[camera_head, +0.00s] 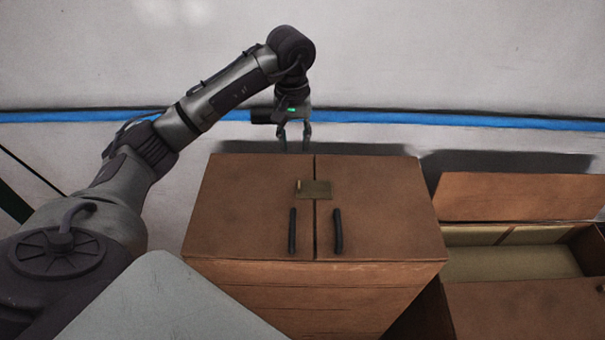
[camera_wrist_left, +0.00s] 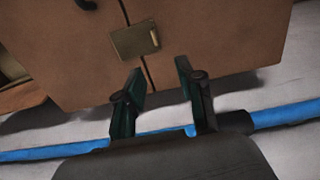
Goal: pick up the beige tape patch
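The beige tape patch (camera_head: 314,190) lies flat across the seam between the two top flaps of a closed brown box (camera_head: 240,215). A small lighter tab shows at its left end in the head view. In the left wrist view the patch (camera_wrist_left: 133,40) is ahead of the fingers, with the tab at its right end. My left gripper (camera_head: 294,142) is at the far edge of the box, beyond the patch and apart from it. Its two fingers (camera_wrist_left: 160,88) are spread open with nothing between them. My right gripper does not show in either view.
Two dark handles (camera_head: 292,231) (camera_head: 338,231) stand on the flaps on the near side of the patch. An open brown box (camera_head: 520,262) stands at the right with its flap raised. A blue stripe (camera_head: 420,118) runs behind the boxes.

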